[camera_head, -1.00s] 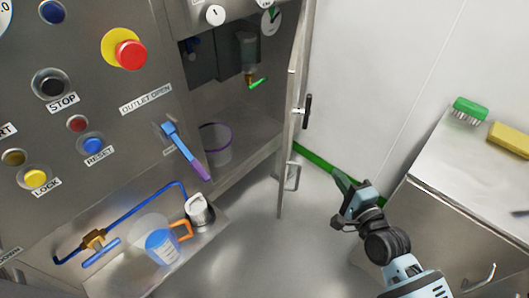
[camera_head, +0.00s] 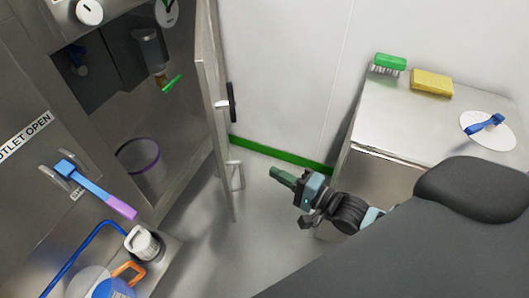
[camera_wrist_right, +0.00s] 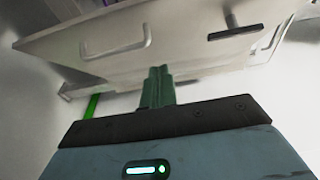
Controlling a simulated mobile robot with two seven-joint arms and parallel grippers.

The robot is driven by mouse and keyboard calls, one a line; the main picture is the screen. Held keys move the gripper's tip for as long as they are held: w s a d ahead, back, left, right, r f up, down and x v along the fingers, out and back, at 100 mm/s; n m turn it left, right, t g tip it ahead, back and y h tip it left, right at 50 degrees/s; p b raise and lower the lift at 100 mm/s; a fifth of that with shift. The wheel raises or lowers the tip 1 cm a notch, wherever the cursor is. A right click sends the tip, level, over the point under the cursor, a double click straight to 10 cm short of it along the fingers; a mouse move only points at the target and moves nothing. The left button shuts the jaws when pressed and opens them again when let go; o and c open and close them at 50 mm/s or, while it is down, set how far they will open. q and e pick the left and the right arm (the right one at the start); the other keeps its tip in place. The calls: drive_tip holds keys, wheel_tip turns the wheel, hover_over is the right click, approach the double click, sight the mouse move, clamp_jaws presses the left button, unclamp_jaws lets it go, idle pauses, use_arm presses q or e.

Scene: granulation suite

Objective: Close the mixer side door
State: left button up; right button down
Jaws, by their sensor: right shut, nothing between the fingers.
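The mixer side door (camera_head: 213,105) stands open in the head view, swung out from the cabinet. It has a black handle (camera_head: 232,101) and a lower metal pull (camera_head: 236,175) on its outer face. In the right wrist view the door (camera_wrist_right: 180,45) spans the top, with the pull (camera_wrist_right: 115,48) and the black handle (camera_wrist_right: 236,33) showing. My right gripper (camera_head: 276,174) is shut and empty, to the right of the door's outer face. Its green fingers (camera_wrist_right: 158,88) point toward the door; contact cannot be told. My left gripper is out of view.
The open cabinet holds a purple-rimmed bucket (camera_head: 138,155). A blue and purple brush (camera_head: 95,187), a white jar (camera_head: 142,243) and a blue jug (camera_head: 113,289) are at the left. The steel bench (camera_head: 415,125) at right carries a green brush (camera_head: 389,63) and a yellow sponge (camera_head: 431,83).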

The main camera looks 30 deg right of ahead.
sight(236, 162)
use_arm(q)
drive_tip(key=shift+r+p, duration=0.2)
drive_tip(key=shift+p, duration=0.1)
use_arm(e)
drive_tip(key=shift+s+a+x, duration=0.2)
drive_tip(key=shift+a+x, duration=0.25)
drive_tip(key=shift+x, duration=1.5)
drive_tip(key=shift+s+a+x, duration=0.2)
drive_tip(key=shift+a+x, duration=0.2)
drive_tip(key=shift+x, duration=1.5)
drive_tip(key=shift+s+a+x, duration=0.2)
drive_tip(key=shift+a+x, duration=0.25)
drive_tip(key=shift+x, duration=1.5)
drive_tip(key=shift+a, duration=0.1)
